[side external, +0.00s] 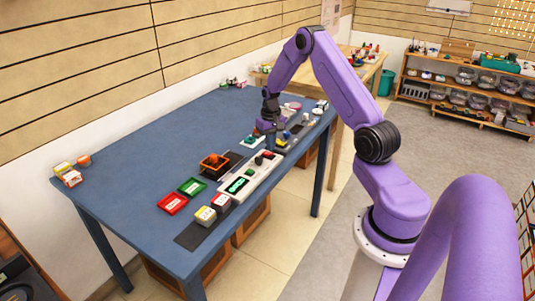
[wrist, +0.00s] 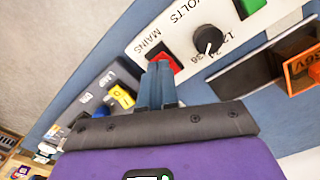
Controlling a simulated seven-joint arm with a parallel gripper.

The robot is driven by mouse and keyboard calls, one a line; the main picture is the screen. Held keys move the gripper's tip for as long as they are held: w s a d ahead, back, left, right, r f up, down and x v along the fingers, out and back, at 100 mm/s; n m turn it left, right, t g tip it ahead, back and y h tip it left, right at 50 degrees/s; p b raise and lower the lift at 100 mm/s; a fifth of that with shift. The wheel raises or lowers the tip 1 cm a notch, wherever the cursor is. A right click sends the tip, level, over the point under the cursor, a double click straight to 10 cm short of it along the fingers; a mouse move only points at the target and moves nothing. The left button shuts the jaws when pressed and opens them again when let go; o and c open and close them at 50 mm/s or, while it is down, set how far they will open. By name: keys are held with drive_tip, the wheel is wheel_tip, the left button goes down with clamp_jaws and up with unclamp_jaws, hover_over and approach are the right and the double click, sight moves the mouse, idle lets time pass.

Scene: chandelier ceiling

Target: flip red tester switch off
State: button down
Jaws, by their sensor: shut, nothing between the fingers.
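The red tester switch (wrist: 168,61), beside the printed word MAINS, sits on the white tester panel (wrist: 188,18) in the wrist view. It is partly hidden by my gripper (wrist: 157,68), whose two blue-grey fingers are closed together with nothing between them. The fingertips are right at the switch's near side; I cannot tell whether they touch it. Which way the switch is tipped is not clear. In the side external view, the panel (side external: 263,173) lies on the blue table, and my gripper (side external: 268,128) points down at its far end.
A grey unit with a yellow part (wrist: 121,97) is to the left. An orange bin (side external: 213,162), red tray (side external: 172,204) and green tray (side external: 192,187) stand nearby. The table's left side is mostly clear.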

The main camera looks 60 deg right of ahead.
sight(271, 153)
drive_tip(key=shift+f, duration=0.85)
idle(0.5)
drive_tip(key=shift+r, duration=3.5)
